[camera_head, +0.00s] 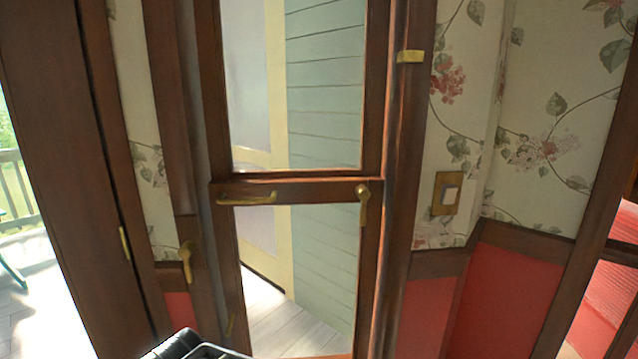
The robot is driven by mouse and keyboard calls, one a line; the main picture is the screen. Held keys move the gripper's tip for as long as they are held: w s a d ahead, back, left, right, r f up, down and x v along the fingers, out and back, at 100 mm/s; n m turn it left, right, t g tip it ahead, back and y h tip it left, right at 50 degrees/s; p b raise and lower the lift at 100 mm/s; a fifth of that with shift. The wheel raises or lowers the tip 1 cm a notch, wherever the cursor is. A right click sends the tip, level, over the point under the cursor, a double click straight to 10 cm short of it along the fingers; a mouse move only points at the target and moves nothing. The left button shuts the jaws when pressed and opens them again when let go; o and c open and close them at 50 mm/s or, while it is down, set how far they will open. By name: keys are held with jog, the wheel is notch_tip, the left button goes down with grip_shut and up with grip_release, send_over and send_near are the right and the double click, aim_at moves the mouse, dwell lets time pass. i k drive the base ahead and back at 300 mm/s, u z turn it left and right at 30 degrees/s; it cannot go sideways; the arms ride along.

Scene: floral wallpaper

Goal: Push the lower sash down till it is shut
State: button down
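A tall brown wooden frame with upper and lower lights stands in the middle of the camera_head view. A brown cross rail (300,190) divides it. Above the rail is a tall upper light (325,90); below it is a lower light (320,255), whose bottom runs out of view. I cannot tell whether either holds glass, or which part is the lower sash. A brass bar handle (246,199) is at the rail's left, and a brass latch (362,198) hangs at its right. My gripper's fingers do not show.
A dark piece, probably mine, shows at the bottom edge. A brass lever handle (187,258) is on the left post. A brass switch plate (446,193) is on the floral wall at right, above red panels (515,300). A bright deck shows at far left.

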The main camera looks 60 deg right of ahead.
aim_at(223, 195)
jog(key=u, duration=0.35)
jog(key=i, duration=0.45)
jog(key=z, duration=2.4)
